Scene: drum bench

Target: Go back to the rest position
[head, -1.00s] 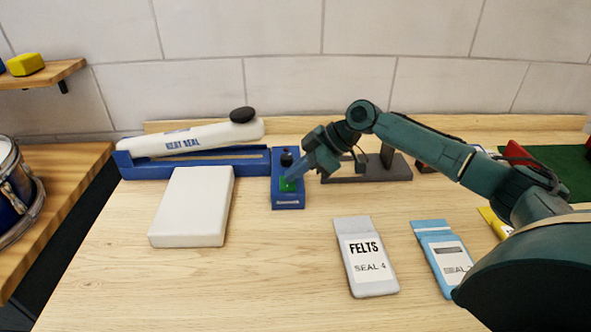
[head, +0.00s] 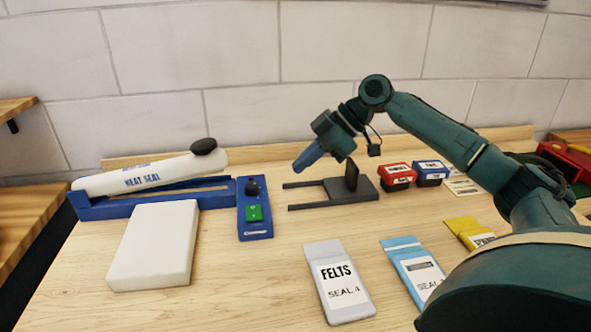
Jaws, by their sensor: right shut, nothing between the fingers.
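My right gripper (head: 308,157) is shut and empty. It hangs in the air over the bench, to the right of the blue control box (head: 255,222) and above the dark forked stand (head: 352,190). The control box has a black knob and a green button. My right arm reaches in from the right edge. My left gripper is not in view.
A heat sealer (head: 150,178) with a raised white arm stands at the left, behind a white block (head: 152,246). A grey FELTS pouch (head: 338,283), a blue pouch (head: 412,268) and a yellow pouch (head: 467,232) lie in front. Red (head: 397,174) and blue (head: 430,173) stamps sit behind.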

